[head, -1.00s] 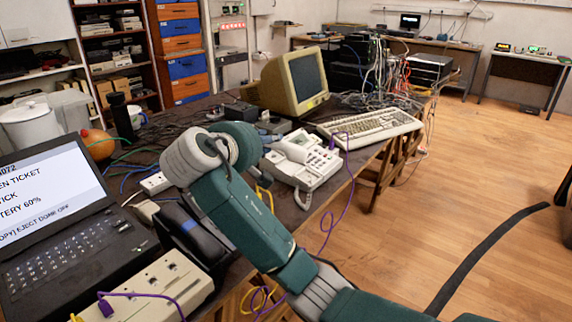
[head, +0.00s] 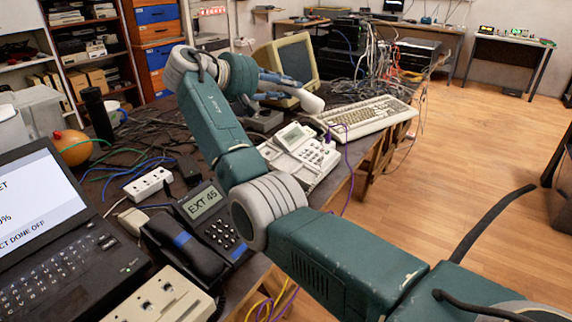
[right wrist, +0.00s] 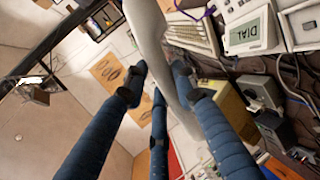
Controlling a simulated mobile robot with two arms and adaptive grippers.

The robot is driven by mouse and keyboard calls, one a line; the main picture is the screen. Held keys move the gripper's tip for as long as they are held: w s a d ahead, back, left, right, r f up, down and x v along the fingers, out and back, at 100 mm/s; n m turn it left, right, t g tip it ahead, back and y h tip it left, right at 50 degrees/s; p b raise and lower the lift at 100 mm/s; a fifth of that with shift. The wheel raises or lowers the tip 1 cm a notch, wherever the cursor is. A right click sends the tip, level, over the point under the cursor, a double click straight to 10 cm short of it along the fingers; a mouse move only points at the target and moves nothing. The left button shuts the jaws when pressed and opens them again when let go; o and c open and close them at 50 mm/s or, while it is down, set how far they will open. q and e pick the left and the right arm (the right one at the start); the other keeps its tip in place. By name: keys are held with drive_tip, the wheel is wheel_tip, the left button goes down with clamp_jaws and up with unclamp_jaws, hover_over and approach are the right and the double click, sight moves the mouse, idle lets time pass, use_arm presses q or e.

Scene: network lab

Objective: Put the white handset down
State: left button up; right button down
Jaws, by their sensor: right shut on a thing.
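My right gripper (head: 290,88) is shut on the white handset (head: 310,103) and holds it in the air, beyond the white desk phone (head: 303,152) in the head view. In the right wrist view the pale handset (right wrist: 150,35) runs between the blue fingers (right wrist: 158,85). The phone's base is on the dark table, its display and keys showing; part of it is behind my arm. In the right wrist view its display reads DIAL (right wrist: 247,32). My left gripper is not in view.
Near the handset are a beige monitor (head: 290,62) and a keyboard (head: 365,117). A black phone (head: 205,225), a power strip (head: 149,184) and a laptop (head: 60,260) crowd the near table. Cables (head: 375,65) tangle behind. Open floor lies to the right.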

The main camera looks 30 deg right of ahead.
wheel_tip(320, 180, down, 16)
drive_tip(key=shift+b, duration=0.9)
wheel_tip(320, 180, down, 3)
drive_tip(key=shift+r, duration=0.1)
drive_tip(key=shift+f, duration=0.4)
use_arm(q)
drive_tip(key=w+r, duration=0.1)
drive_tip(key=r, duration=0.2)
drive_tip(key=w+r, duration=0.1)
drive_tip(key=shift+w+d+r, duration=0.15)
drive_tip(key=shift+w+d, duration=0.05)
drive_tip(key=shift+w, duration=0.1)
use_arm(e)
drive_tip(key=c, duration=1.4)
unclamp_jaws()
drive_tip(key=shift+f, duration=0.1)
